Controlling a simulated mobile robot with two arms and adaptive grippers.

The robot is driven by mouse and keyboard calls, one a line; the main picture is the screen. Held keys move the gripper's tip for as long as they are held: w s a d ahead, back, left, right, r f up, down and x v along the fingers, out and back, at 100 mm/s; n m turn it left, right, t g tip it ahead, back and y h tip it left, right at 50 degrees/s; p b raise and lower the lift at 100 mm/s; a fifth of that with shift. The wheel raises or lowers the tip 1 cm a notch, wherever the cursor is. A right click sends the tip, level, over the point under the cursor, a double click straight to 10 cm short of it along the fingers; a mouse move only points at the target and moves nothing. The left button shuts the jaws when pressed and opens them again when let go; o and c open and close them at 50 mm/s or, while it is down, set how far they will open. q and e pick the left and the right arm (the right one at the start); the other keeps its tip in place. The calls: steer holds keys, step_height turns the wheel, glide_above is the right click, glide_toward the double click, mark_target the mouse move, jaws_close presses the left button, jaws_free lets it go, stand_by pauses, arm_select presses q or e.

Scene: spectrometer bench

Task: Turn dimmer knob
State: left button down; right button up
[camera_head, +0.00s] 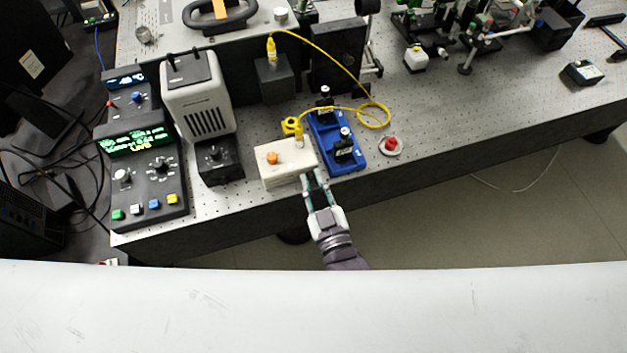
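Which control is the dimmer knob is not labelled legibly. A small black box (219,169) with a dark knob (212,152) on its top stands at the foot of a grey-white lamp housing (195,95). A white box (285,171) with an orange knob (272,158) sits to its right, near the bench's front edge. My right gripper (312,175) reaches up from below at the right front corner of the white box. Its two fingers are apart with nothing visible between them; whether they touch the box I cannot tell. My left gripper is not in view.
A control console (150,180) with lit displays and coloured buttons stands left. A blue plate (336,142) with black mounts and a red button (390,145) lie right of the white box. A yellow cable (345,72) loops behind.

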jaws_close()
steer(key=shift+m, duration=0.3)
steer(key=shift+m+p, duration=0.45)
steer(key=shift+m, duration=0.45)
steer(key=m, duration=0.2)
steer(key=shift+m+p, duration=0.3)
steer(key=m, duration=0.2)
steer(key=shift+m, duration=0.3)
steer(key=shift+d+m, duration=0.1)
steer(key=shift+m, duration=1.6)
